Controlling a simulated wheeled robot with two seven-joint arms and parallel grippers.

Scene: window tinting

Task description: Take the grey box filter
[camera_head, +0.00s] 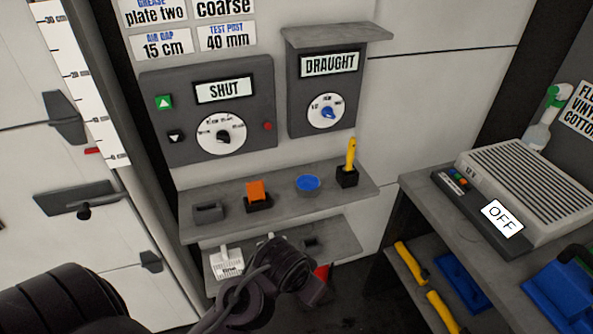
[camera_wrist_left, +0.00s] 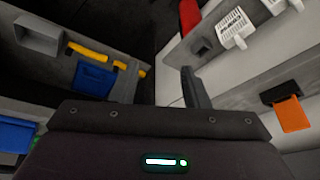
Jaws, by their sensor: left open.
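No piece is marked as the grey box filter, and I cannot tell for sure which one it is. In the head view a pale slatted piece (camera_head: 228,262) hangs at the lower shelf, and another is mostly hidden behind my arm. Both show at the top of the left wrist view, the nearer slatted piece (camera_wrist_left: 235,27) beside an empty dark socket (camera_wrist_left: 201,48). A grey open box (camera_wrist_left: 38,36) is at upper left in that view. My left gripper (camera_head: 290,272) is open and empty in front of the lower shelf, apart from the pieces. My right gripper is out of view.
The upper shelf (camera_head: 225,231) holds an orange piece (camera_head: 257,192), a blue disc (camera_head: 308,184) and a yellow-handled tool (camera_head: 350,158). A ridged grey machine (camera_head: 525,185) marked OFF stands on the right bench. A red object (camera_head: 321,275) is close beside my gripper.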

